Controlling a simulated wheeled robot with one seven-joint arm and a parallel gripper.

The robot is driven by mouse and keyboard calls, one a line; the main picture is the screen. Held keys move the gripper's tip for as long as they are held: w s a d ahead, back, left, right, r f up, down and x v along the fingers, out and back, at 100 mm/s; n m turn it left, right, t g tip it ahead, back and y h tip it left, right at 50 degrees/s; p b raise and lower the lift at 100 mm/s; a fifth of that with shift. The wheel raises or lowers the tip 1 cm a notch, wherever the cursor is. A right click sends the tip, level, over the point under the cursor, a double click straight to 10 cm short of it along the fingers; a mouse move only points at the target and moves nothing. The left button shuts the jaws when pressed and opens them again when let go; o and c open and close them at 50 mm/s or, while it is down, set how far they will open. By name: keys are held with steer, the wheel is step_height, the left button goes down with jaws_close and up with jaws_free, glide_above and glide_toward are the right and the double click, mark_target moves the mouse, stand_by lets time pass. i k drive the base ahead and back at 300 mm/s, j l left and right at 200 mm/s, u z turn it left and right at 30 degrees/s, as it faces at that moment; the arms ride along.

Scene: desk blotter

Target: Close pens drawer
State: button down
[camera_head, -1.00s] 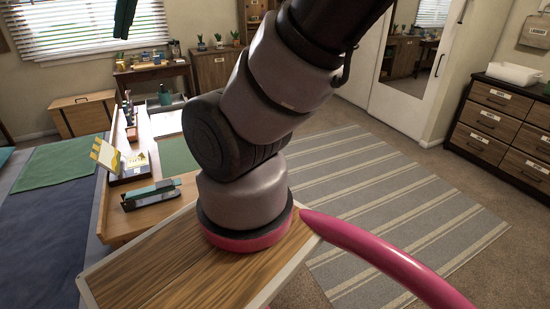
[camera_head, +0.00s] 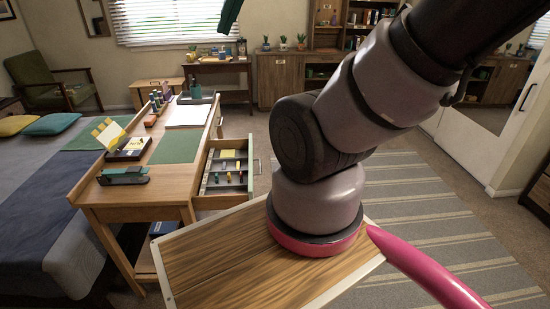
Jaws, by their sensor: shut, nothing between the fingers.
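A drawer (camera_head: 196,203) stands open on the right side of the wooden desk (camera_head: 103,198). It juts out to the right, with a dark handle (camera_head: 257,167) on its outer front. Inside is a divided light tray with several small pens or markers and yellow items. It cannot be read whether the drawer is labelled for pens. My gripper is out of view; only my arm's upper links show, to the right of the drawer.
A striped rug (camera_head: 430,215) covers open floor on the right.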

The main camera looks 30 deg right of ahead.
mark_target(201, 199)
steer(key=i+l, duration=0.1)
steer(key=l, duration=0.45)
steer(key=i+l, duration=0.1)
steer(key=l, duration=0.45)
steer(key=i+l+u, duration=0.1)
steer(key=l, duration=0.5)
steer(key=i+j, duration=0.1)
steer(key=j, duration=0.2)
steer(key=j+u, duration=0.1)
steer(key=j, duration=0.25)
steer(key=i, duration=0.05)
